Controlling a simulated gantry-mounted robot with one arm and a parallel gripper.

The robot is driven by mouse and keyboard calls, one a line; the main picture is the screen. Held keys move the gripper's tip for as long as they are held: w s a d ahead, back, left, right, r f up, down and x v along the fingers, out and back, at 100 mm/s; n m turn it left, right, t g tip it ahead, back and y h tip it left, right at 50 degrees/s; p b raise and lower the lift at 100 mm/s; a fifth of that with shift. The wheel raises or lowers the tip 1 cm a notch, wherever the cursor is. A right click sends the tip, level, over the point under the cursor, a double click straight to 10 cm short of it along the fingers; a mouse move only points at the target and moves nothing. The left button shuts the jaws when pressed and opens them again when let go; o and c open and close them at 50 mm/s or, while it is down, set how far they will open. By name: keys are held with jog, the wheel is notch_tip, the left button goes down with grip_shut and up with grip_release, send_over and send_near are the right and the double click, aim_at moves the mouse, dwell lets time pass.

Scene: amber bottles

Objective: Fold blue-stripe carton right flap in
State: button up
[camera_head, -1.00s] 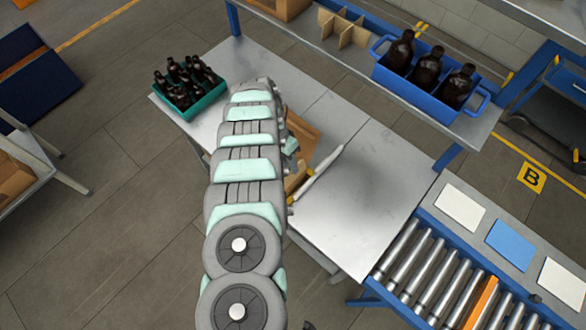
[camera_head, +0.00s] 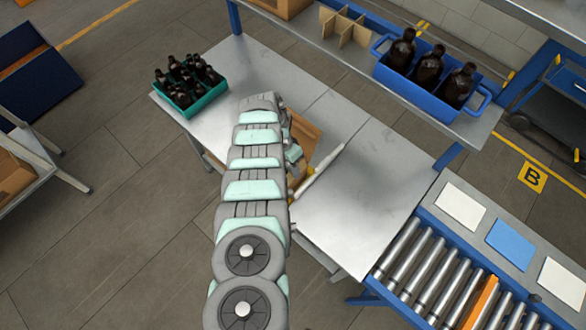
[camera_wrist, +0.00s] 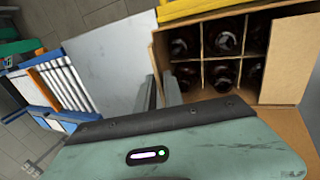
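An open tan carton (camera_wrist: 205,58) with dividers and several dark bottles (camera_wrist: 222,40) fills the upper right of the wrist view. One wide flap (camera_wrist: 288,55) stands out at its right side, and tan board (camera_wrist: 288,125) lies below it. In the head view the carton (camera_head: 304,132) is mostly hidden behind my arm. No blue stripe shows clearly. My gripper (camera_wrist: 159,92) is at the carton's left wall in the wrist view, its two fingers a little apart. I cannot tell whether the fingers touch the carton.
A pale bar (camera_head: 322,172) lies beside the carton on the metal table (camera_head: 375,190). A green crate of bottles (camera_head: 190,97) stands at the table's far left. A blue crate (camera_head: 405,85) with brown bottles sits on the shelf. A roller conveyor (camera_head: 440,275) is at right.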

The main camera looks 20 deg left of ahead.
grip_shut()
dwell(0.8)
jog(key=b, duration=0.3)
jog(key=f+h+b, duration=0.1)
jog(key=b, duration=0.3)
jog(key=shift+w+a+f, duration=0.1)
jog(key=shift+w+a, duration=0.1)
jog(key=shift+a, duration=0.1)
jog(key=b, duration=0.5)
jog(key=h+b, duration=0.1)
jog(key=b, duration=0.5)
jog(key=shift+w+a+f+g+h+b, duration=0.1)
jog(key=shift+a+f+g+h+b, duration=0.1)
jog(key=shift+a+g+h+b, duration=0.15)
jog(key=shift+d+b, duration=0.1)
jog(key=shift+b, duration=0.35)
jog(key=shift+r+b, duration=0.2)
jog(key=shift+b, duration=0.15)
jog(key=shift+r, duration=0.2)
